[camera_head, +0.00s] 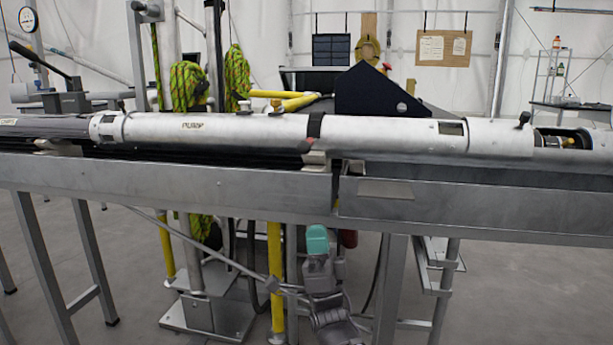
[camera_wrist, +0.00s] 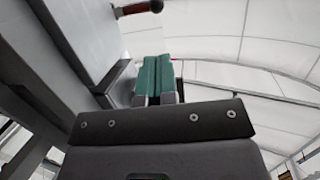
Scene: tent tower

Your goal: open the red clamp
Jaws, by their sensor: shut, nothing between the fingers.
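The red clamp shows in the wrist view as a dark red handle (camera_wrist: 138,8) with a black end, at the top edge, above the metal beam's edge. The rest of it is cut off. In the head view a small reddish tip (camera_head: 310,142) sits under the long pipe, probably the same handle; its state is too small to tell. My gripper (camera_head: 317,238) has teal fingers that point up, below the beam and apart from the handle. In the wrist view my gripper (camera_wrist: 153,72) is shut and empty, with its fingers side by side below the handle.
A long metal beam (camera_head: 150,192) runs across the head view, with a pipe labelled PUMP (camera_head: 230,131) lying along it. In the wrist view the beam's grey side (camera_wrist: 75,40) is close on the left. A table leg (camera_head: 391,285) stands right of my gripper. Open space lies right in the wrist view.

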